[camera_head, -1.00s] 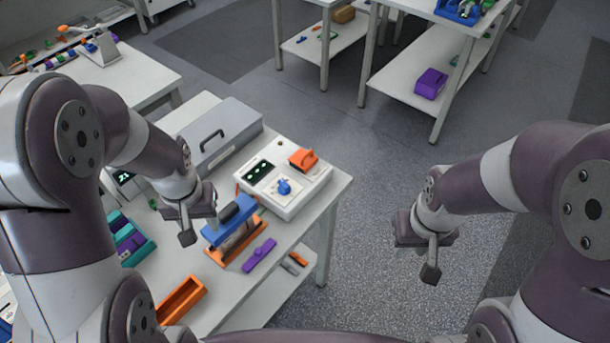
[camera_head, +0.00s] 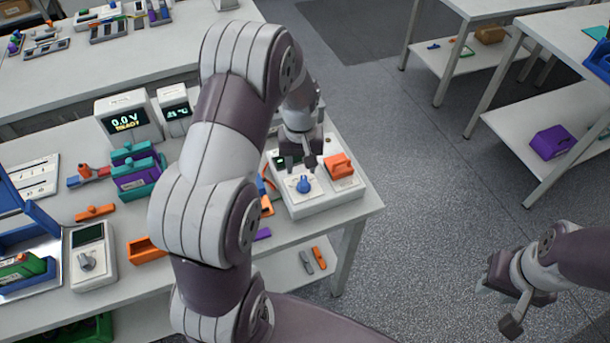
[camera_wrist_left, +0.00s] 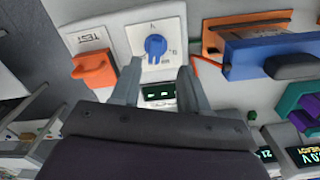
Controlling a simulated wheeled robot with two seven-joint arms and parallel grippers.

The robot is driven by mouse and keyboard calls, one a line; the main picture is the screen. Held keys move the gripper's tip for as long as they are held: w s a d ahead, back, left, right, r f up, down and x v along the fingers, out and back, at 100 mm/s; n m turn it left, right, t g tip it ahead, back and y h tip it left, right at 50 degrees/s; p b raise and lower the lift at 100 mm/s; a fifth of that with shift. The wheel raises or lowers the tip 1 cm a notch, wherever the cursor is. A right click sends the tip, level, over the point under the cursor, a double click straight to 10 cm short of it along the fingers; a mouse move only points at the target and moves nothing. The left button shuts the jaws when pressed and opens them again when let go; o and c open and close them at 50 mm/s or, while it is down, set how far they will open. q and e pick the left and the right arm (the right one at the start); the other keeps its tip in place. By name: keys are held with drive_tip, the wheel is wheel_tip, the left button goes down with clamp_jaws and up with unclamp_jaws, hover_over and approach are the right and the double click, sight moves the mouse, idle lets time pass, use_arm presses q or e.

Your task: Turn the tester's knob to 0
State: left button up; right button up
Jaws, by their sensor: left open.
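The tester (camera_head: 340,197) is a white box near the table's right corner, with a small dark display, an orange part and a blue knob (camera_head: 303,185) on a white plate. The knob also shows in the left wrist view (camera_wrist_left: 155,46), with small marks around its plate; its exact setting is hard to read. My left gripper (camera_head: 299,165) is above the tester, just behind the knob. In the left wrist view its two fingers (camera_wrist_left: 160,78) are apart and empty, with the knob ahead of the gap between them. My right gripper (camera_head: 499,306) is over the floor at the right.
The orange part (camera_head: 339,164) stands beside the knob. In the left wrist view a blue and orange fixture (camera_wrist_left: 270,55) lies right of the tester. Displays (camera_head: 128,118), teal holders (camera_head: 135,165) and a grey-dial meter (camera_head: 92,262) are further left.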

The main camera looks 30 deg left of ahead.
sight(304, 181)
use_arm(q)
drive_tip(key=f, duration=0.3)
drive_tip(key=d+f+p, duration=0.1)
drive_tip(key=f, duration=0.1)
drive_tip(key=shift+w+f, duration=0.2)
drive_tip(key=shift+w, duration=0.1)
drive_tip(key=shift+s+a+f, duration=0.25)
drive_tip(key=shift+a+f, duration=0.05)
drive_tip(key=shift+f, duration=0.25)
drive_tip(key=shift+w+d, duration=0.1)
drive_tip(key=shift+d, duration=0.05)
drive_tip(key=shift+c, duration=0.9)
drive_tip(key=c, duration=0.5)
clamp_jaws()
use_arm(e)
drive_tip(key=shift+w+d+r, duration=0.2)
drive_tip(key=shift+d+r, duration=0.1)
drive_tip(key=shift+r, duration=0.25)
